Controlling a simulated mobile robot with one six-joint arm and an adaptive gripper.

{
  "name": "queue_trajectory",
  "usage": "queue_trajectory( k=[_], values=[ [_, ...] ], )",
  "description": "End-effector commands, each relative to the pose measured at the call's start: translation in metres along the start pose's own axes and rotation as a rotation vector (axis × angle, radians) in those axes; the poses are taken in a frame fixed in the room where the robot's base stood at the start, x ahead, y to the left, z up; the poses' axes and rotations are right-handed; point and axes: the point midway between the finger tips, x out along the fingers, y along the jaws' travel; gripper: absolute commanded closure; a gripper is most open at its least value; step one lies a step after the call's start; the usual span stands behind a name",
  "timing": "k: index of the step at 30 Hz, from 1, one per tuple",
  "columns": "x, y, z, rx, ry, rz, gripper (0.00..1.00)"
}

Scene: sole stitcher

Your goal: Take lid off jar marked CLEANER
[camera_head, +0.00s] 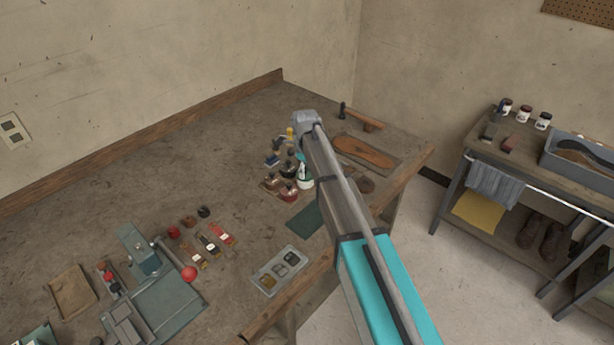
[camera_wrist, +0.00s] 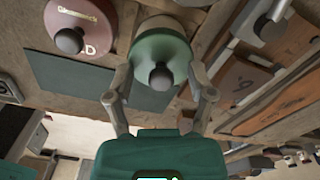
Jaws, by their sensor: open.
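A round green lid (camera_wrist: 150,47) with a dark ball knob (camera_wrist: 161,77) fills the upper middle of the wrist view. A little of its pale jar (camera_wrist: 176,13) shows behind it, with no readable marking. My gripper (camera_wrist: 159,69) is open, with one finger on each side of the green lid. I cannot tell whether the fingers touch it. In the head view, my arm hides much of this spot, and a small white and green shape (camera_head: 304,180) shows beside it.
A maroon-lidded jar (camera_wrist: 82,25) stands close on the left, its lettering only partly readable. A dark green mat (camera_wrist: 75,80) and an orange-brown sole (camera_wrist: 287,100) lie nearby. Several small items crowd the bench (camera_head: 130,195). A side table (camera_head: 478,147) holds white-labelled jars (camera_head: 525,114).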

Motion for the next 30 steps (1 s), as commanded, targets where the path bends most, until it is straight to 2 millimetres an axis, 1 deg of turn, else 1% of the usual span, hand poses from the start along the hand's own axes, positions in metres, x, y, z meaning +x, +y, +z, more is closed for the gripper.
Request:
queue_trajectory(
  k=[15, 17, 18, 20, 21, 25, 26, 30],
  values=[
    [-0.0004, -0.0001, -0.0002, 0.000, 0.000, 0.000, 0.30],
    [-0.0004, -0.0002, -0.0002, 0.000, 0.000, 0.000, 0.41],
    [-0.0003, -0.0002, -0.0002, 0.000, 0.000, 0.000, 0.48],
    [-0.0003, -0.0001, -0.0003, 0.000, 0.000, 0.000, 0.59],
    [-0.0003, -0.0002, -0.0003, 0.000, 0.000, 0.000, 0.67],
    [-0.0003, -0.0002, -0.0004, 0.001, 0.000, 0.000, 0.91],
    [-0.0003, -0.0001, -0.0004, 0.000, 0.000, 0.000, 0.94],
    [-0.0003, -0.0001, -0.0004, 0.001, 0.000, 0.000, 0.95]
  ],
)
